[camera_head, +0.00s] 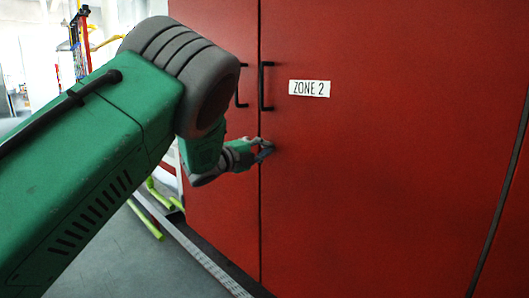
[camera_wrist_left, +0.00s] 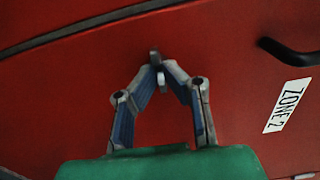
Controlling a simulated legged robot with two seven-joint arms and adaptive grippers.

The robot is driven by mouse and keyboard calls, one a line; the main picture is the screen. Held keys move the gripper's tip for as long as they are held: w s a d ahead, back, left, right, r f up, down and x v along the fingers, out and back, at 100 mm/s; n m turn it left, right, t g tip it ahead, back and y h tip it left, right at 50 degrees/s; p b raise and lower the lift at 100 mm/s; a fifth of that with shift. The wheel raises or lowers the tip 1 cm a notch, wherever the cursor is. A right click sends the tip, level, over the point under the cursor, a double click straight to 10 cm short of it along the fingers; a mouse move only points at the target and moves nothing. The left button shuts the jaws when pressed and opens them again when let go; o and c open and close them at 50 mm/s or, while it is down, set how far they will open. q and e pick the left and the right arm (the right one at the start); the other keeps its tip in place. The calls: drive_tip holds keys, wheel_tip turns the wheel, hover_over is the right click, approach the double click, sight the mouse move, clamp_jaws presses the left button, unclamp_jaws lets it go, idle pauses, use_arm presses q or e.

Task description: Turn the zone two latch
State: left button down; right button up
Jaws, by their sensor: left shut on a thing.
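My left gripper (camera_head: 264,149) is at the red cabinet door (camera_head: 400,150), just right of the seam between two doors and below the black handles. In the left wrist view its two fingers (camera_wrist_left: 161,75) close together on a small grey latch (camera_wrist_left: 154,57) that stands out from the red door. The latch is mostly hidden by the fingertips in the head view. A white label reading ZONE 2 (camera_head: 309,88) is on the right door, above and right of the gripper; it also shows in the left wrist view (camera_wrist_left: 287,106). My right gripper is not in view.
Two black handles (camera_head: 266,86) stand out from the doors on both sides of the seam. A pale rail (camera_head: 205,262) runs along the floor at the cabinet's foot. Yellow-green bars (camera_head: 146,220) lie left of it. The grey floor is open at the lower left.

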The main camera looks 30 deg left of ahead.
use_arm(q)
drive_tip(key=shift+d+f, duration=0.15)
drive_tip(key=shift+f, duration=0.05)
drive_tip(key=c, duration=1.7)
unclamp_jaws()
drive_tip(key=v, duration=1.1)
drive_tip(key=shift+s+a, duration=0.25)
drive_tip(key=shift+s, duration=0.1)
drive_tip(key=shift+f, duration=0.1)
